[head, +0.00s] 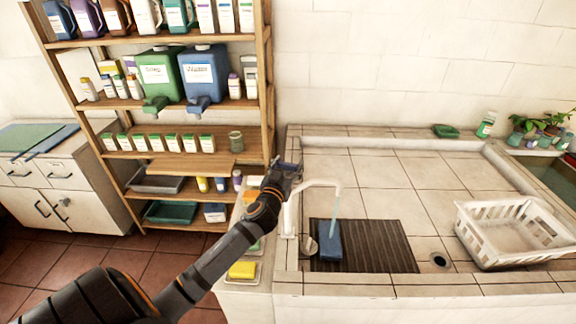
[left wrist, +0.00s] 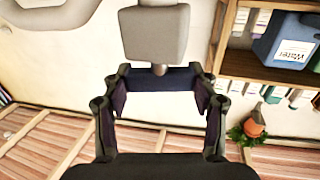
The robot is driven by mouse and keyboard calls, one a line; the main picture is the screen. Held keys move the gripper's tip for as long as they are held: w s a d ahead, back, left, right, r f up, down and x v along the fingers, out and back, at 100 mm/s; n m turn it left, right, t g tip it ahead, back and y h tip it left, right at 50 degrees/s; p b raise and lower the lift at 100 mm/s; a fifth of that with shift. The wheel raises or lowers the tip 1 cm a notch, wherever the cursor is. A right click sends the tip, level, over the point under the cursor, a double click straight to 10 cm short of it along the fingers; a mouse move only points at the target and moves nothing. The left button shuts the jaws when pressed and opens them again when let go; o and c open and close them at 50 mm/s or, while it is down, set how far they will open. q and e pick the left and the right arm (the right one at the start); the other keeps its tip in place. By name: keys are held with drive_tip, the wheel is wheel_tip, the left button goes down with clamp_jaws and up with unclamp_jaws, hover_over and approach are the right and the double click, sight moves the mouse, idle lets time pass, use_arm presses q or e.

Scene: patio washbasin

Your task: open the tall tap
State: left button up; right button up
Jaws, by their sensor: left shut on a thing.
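The tall tap (head: 318,184) is white, with a curved spout, and stands at the left edge of the tiled basin. A pale blue stream of water (head: 338,205) falls from the spout onto a blue sponge (head: 328,240). My left gripper (head: 284,168) is at the top of the tap and is shut on its dark blue handle. In the left wrist view, the handle (left wrist: 160,78) spans the space between the fingers of my left gripper (left wrist: 158,90), below the pale tap body (left wrist: 153,35). The gripper partly hides the handle in the head view. My right gripper is not seen.
A dark ribbed mat (head: 375,248) lies under the sponge. A white basket (head: 515,235) stands on the right near a drain hole (head: 440,260). Wooden shelves (head: 190,105) with bottles and jugs stand close on the left. The tiles behind the mat are clear.

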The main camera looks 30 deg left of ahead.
use_arm(q)
drive_tip(key=n+y+b, duration=0.1)
drive_tip(key=b, duration=0.1)
drive_tip(key=n+g+y+b, duration=0.1)
drive_tip(key=y+b, duration=0.1)
drive_tip(key=shift+d+f+y+b, duration=0.1)
drive_tip(key=shift+f+y+b, duration=0.2)
drive_tip(key=shift+f, duration=0.05)
drive_tip(key=shift+r+n+g+y+b, duration=0.3)
drive_tip(key=shift+n+g+y, duration=0.1)
drive_tip(key=shift+n+g, duration=0.15)
drive_tip(key=o, duration=1.2)
drive_tip(key=shift+c, duration=0.2)
